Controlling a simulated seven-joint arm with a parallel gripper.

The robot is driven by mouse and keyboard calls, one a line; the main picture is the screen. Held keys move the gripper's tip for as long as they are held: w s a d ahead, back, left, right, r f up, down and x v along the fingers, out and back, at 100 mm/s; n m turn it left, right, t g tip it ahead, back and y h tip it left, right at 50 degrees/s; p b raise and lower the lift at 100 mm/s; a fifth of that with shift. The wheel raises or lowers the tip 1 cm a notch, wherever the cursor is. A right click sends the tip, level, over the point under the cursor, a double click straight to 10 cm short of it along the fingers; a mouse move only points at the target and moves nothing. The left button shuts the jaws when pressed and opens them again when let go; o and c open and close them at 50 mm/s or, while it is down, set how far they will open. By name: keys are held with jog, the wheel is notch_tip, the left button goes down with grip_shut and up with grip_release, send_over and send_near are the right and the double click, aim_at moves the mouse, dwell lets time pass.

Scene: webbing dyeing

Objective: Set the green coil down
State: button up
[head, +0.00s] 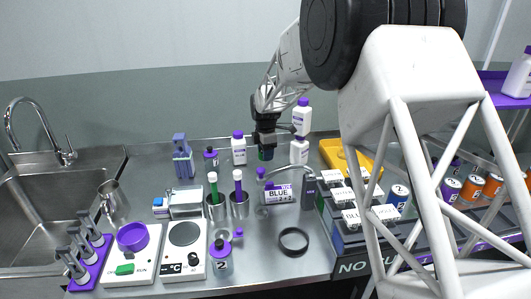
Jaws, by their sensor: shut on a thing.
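My gripper (265,143) is over the back of the counter, next to the white bottles. It is shut on the green coil (265,154), which looks small and dark green below the fingers. The jaws and arm hide part of the coil. I cannot tell whether the coil touches the counter.
White bottles with purple caps (239,148) stand close on both sides of the gripper. A black ring (294,241) lies at the front of the counter (275,268). Steel cups (239,206) with green and purple sticks stand mid-counter. A sink (60,200) is at left.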

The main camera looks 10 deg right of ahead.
dwell(0.4)
jog(key=s+a, duration=0.2)
jog(key=a, duration=0.9)
jog(key=s+a, duration=0.2)
jog(key=a, duration=1)
send_over(145, 213)
jog(key=shift+s+d+r, duration=0.1)
jog(key=shift+r, duration=0.05)
jog(key=shift+f, duration=3.15)
jog(key=shift+f, duration=1.85)
jog(key=shift+f, duration=0.1)
